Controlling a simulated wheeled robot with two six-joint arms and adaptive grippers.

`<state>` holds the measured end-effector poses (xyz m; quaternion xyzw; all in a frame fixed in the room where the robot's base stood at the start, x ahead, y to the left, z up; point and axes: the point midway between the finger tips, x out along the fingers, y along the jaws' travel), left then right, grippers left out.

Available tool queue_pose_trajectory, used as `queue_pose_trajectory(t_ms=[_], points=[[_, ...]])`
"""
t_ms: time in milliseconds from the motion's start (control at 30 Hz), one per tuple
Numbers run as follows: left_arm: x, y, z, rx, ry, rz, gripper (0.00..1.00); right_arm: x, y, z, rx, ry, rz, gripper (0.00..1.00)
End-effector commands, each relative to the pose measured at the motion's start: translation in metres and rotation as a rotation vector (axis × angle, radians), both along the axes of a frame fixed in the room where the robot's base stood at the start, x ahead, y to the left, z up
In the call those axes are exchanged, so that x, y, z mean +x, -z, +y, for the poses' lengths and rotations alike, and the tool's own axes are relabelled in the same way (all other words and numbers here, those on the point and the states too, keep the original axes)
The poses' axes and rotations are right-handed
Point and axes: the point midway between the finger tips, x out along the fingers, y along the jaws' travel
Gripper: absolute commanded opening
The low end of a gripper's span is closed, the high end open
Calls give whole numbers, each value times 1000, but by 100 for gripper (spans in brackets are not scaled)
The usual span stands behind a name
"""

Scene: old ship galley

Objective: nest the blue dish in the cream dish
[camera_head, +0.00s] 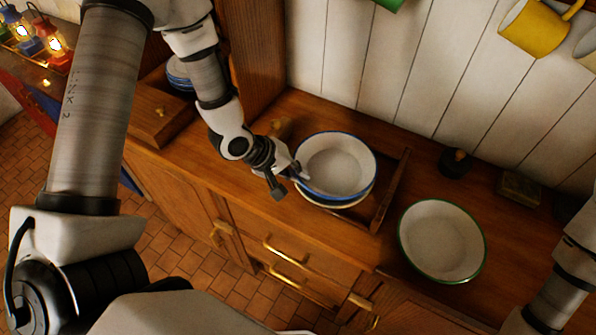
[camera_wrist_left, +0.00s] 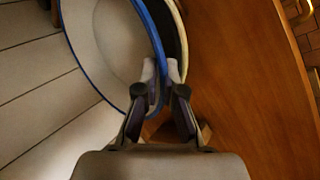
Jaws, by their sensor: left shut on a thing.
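The blue dish (camera_head: 338,160), white inside with a blue rim, is over the cream dish (camera_head: 345,204) on the wooden counter. The cream rim shows just below the blue side in the head view. My left gripper (camera_head: 298,174) is shut on the blue dish's near-left rim. In the left wrist view my left gripper (camera_wrist_left: 163,75) has one finger on each side of the blue dish's rim (camera_wrist_left: 154,32). The cream dish's rim (camera_wrist_left: 182,45) lies beside it with a dark gap between. Whether the dishes touch is hidden. My right gripper is out of view.
A green-rimmed dish (camera_head: 442,240) stands to the right on the counter, beyond a raised wooden divider (camera_head: 391,190). A small dark object (camera_head: 455,163) and a block (camera_head: 519,188) are near the wall. A yellow mug (camera_head: 535,28) hangs above. Drawers with brass handles (camera_head: 285,254) are in front.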

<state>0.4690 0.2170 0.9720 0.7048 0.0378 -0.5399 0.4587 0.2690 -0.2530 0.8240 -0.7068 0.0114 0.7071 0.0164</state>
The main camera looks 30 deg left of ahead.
Motion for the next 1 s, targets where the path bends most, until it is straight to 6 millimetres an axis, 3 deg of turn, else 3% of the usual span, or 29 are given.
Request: queue_pose_trajectory(t_ms=[433, 533, 1000], points=[[0, 5, 0, 0, 0, -2, 0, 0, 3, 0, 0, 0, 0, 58], [0, 5, 0, 0, 0, -2, 35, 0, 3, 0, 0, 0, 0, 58], [0, 6, 0, 1, 0, 1, 36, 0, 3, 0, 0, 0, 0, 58]])
